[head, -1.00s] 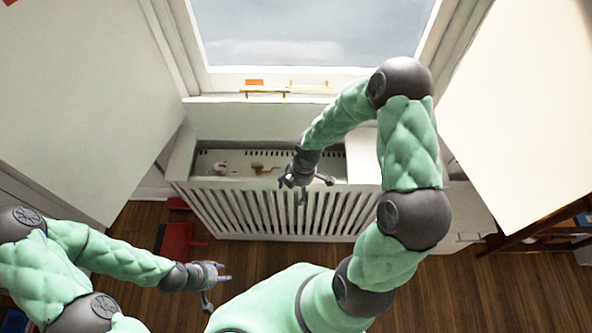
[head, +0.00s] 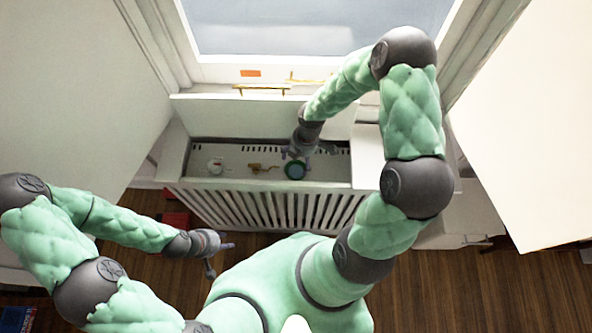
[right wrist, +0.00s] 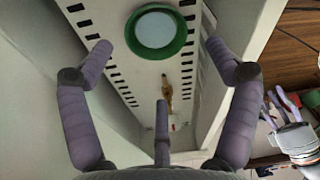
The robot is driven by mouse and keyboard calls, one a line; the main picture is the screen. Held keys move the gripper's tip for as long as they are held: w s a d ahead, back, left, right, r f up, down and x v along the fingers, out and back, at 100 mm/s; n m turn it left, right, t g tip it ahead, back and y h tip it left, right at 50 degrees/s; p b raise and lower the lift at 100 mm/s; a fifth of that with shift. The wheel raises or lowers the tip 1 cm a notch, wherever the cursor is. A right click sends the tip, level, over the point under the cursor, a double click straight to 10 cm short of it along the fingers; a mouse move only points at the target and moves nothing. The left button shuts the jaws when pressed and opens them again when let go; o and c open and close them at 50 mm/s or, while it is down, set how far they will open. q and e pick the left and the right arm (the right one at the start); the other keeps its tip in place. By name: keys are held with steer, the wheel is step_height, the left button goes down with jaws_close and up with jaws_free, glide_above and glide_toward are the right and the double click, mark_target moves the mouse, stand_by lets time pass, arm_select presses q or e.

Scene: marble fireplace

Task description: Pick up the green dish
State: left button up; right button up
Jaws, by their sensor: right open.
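The green dish (head: 295,170) sits in the recessed top of the white slatted radiator cover. It is a round green ring with a pale centre, and it shows at the top of the right wrist view (right wrist: 185,42). My right gripper (head: 303,153) is above the dish at its far side. In the right wrist view (right wrist: 159,62) its fingers are spread wide and empty, with the dish apart from them. My left gripper (head: 222,256) hangs low in front of the cover, fingers spread and empty.
In the recess, a small brown object (head: 263,167) and a white round object (head: 215,166) lie left of the dish. The raised white lid (head: 230,115) stands behind them. A red object (head: 176,219) is on the wooden floor at left.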

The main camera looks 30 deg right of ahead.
mark_target(296, 172)
step_height(296, 172, down, 2)
steer(key=shift+w+a+f+b, duration=0.1)
steer(key=shift+f+b, duration=0.15)
steer(key=shift+b, duration=0.1)
steer(key=shift+w+a+f+b, duration=0.1)
steer(key=shift+f+b, duration=0.7)
steer(key=shift+f, duration=0.55)
steer(key=shift+w+a+f+b, duration=0.1)
steer(key=shift+f+b, duration=0.65)
steer(key=shift+f, duration=0.55)
steer(key=shift+r, duration=0.1)
steer(key=c, duration=1.1)
step_height(296, 172, up, 10)
steer(key=p, duration=0.5)
steer(key=shift+r, duration=0.15)
